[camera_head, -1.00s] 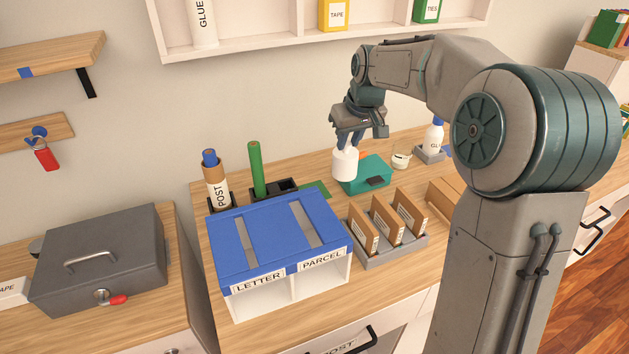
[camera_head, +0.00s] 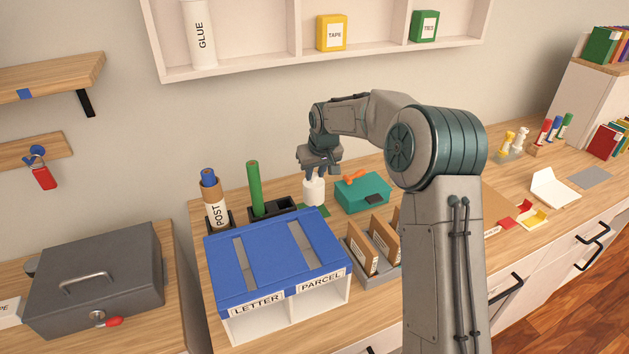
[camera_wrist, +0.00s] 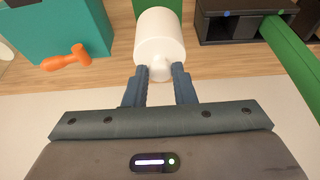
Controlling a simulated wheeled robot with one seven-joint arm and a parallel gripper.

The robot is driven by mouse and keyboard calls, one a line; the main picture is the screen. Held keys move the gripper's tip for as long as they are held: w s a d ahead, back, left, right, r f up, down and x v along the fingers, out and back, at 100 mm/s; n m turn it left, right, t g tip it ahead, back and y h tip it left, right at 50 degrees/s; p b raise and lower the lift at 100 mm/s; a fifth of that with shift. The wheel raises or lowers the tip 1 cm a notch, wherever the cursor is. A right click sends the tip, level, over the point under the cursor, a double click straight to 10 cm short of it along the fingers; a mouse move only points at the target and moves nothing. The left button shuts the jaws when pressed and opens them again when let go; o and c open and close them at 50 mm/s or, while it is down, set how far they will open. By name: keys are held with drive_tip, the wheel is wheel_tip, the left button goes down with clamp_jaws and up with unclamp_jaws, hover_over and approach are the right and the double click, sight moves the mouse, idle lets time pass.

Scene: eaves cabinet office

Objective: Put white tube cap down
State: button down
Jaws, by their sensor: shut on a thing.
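The white tube cap (camera_head: 314,191) is a white cylinder with a narrower knob at the end where I grip it. My gripper (camera_head: 315,176) points down and is shut on that knob. The cap is over or on a green mat (camera_head: 312,210) between the dark tube rack and the teal box; I cannot tell whether it touches. In the wrist view the cap (camera_wrist: 160,36) sits between my fingertips (camera_wrist: 160,78), with parts of the green mat (camera_wrist: 146,8) showing behind it.
The teal box (camera_head: 362,193) with an orange handle stands close right of the cap. The dark rack (camera_head: 272,207) with a green tube (camera_head: 256,187) stands close left. The blue-topped letter and parcel sorter (camera_head: 277,255) and a rack of brown envelopes (camera_head: 362,254) are in front.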

sight(315, 181)
drive_tip(key=shift+w+a+f, duration=0.15)
drive_tip(key=shift+f+p, duration=0.4)
drive_tip(key=shift+f, duration=1.55)
drive_tip(key=shift+f, duration=0.15)
drive_tip(key=c, duration=1.2)
unclamp_jaws()
